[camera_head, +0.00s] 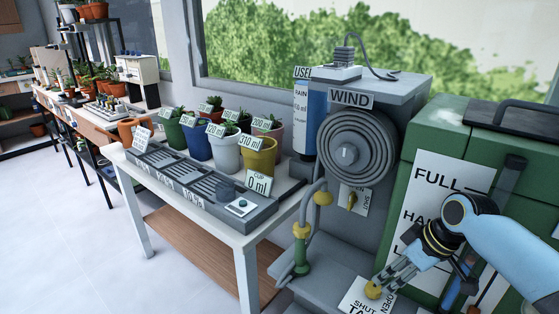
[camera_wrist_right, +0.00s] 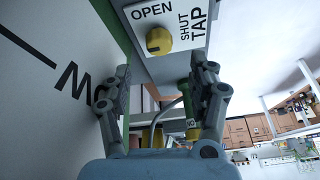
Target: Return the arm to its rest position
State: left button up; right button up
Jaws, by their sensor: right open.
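My right arm (camera_head: 505,250) comes in from the right. Its gripper (camera_head: 385,279) points down and left towards a yellow tap knob (camera_head: 373,290) on a white OPEN/SHUT TAP plate (camera_head: 353,302). In the right wrist view the two fingers of the gripper (camera_wrist_right: 161,70) are spread with nothing between them. The yellow knob (camera_wrist_right: 159,40) shows beyond the fingertips, apart from them in the picture. My left gripper is not in view.
A green tank (camera_head: 415,135) with a white FULL label stands behind and beside the arm. A grey WIND reel unit (camera_head: 395,95) stands left of it. Several potted plants stand on a white table (camera_head: 245,238) beyond a hose (camera_head: 307,205). Pale floor is clear at lower left.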

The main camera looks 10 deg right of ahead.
jog(key=s+a+r+m+h, duration=0.15)
jog(key=s+a, duration=0.35)
jog(key=s, duration=0.6)
jog(key=s+r+m+h, duration=0.2)
jog(key=s+r+m, duration=0.2)
jog(key=s+r, duration=0.85)
notch_tip(320, 180, down, 30)
jog(key=s+d+g+b, duration=0.1)
jog(key=s+d+b, duration=0.1)
jog(key=s, duration=0.1)
jog(key=s+f+g+b, duration=0.1)
jog(key=s+f+b, duration=0.1)
jog(key=s+f, duration=1.6)
jog(key=shift+d+f+g, duration=0.25)
jog(key=shift+d+g, duration=0.1)
jog(key=shift+g, duration=0.05)
